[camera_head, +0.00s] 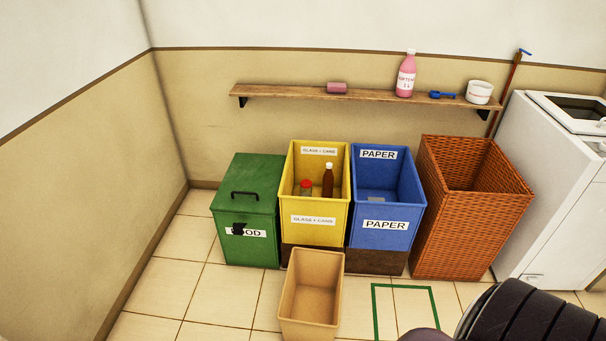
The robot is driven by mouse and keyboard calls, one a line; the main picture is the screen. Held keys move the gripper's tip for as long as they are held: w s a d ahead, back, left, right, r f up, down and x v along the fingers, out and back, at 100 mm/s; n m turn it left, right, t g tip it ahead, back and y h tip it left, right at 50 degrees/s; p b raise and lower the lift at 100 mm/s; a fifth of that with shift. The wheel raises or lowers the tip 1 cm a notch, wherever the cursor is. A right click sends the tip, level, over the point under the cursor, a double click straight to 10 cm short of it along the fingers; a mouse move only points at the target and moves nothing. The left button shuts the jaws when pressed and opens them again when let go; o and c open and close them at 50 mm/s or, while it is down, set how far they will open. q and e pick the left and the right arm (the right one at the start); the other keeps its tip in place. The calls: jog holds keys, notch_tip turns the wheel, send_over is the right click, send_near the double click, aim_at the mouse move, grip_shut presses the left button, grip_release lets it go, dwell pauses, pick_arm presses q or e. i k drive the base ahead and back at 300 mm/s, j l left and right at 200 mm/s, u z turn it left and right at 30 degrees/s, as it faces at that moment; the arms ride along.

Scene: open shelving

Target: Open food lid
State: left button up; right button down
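The green food bin (246,250) stands on the floor at the left, near the corner of the walls. Its green lid (258,177) is shut and carries a black handle (244,194) on top. A small dark piece (239,229) on the front covers part of the "FOOD" label; I cannot tell exactly what it is. Neither gripper is in view. A dark ribbed rounded part, likely mine, shows at the bottom right.
A yellow glass and cans bin (318,234) with bottles and a blue paper bin (388,240) stand right of it. An open tan bin (310,329) stands in front. A wicker basket (459,237) and white washer (539,180) are further right. Floor at the left is clear.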

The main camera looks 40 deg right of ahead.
aim_at(251, 183)
jog(key=z, duration=0.8)
jog(key=i+j+z, duration=0.2)
jog(key=j, duration=0.15)
